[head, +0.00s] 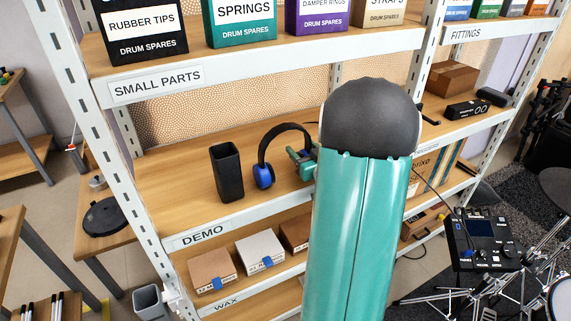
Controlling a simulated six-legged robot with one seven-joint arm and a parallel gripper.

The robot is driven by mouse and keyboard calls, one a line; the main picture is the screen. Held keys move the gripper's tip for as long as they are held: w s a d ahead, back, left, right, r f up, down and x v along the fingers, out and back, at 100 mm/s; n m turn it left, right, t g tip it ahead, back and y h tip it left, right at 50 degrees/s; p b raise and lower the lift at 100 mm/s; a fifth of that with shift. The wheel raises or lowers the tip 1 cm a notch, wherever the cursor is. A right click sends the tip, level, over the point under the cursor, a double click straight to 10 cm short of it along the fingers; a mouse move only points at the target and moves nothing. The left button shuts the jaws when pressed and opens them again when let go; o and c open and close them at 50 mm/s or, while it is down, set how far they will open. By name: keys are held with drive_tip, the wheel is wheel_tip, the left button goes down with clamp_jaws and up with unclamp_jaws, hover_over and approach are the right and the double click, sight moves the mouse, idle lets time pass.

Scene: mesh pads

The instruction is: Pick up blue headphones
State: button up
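The blue headphones (264,176) stand on the wooden shelf labelled DEMO, in the middle of the head view. They have a black headband arching up to the right and a blue ear cup at the left. The other ear cup is hidden or not clear. My gripper (303,161), small and teal, is at the right side of the headphones, close to the headband's right end. Most of it is hidden behind my own teal arm. I cannot tell whether its fingers touch the headphones or how far apart they are.
A black open holder (227,173) stands just left of the headphones. Above is a shelf with several labelled boxes (240,22). Below, small boxes (260,249) stand on a lower shelf. A white upright post (75,100) borders the left. A black device (466,110) lies at the right.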

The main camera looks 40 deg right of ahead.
drive_tip(key=c, duration=1)
drive_tip(key=shift+o, duration=0.2)
drive_tip(key=shift+r, duration=0.1)
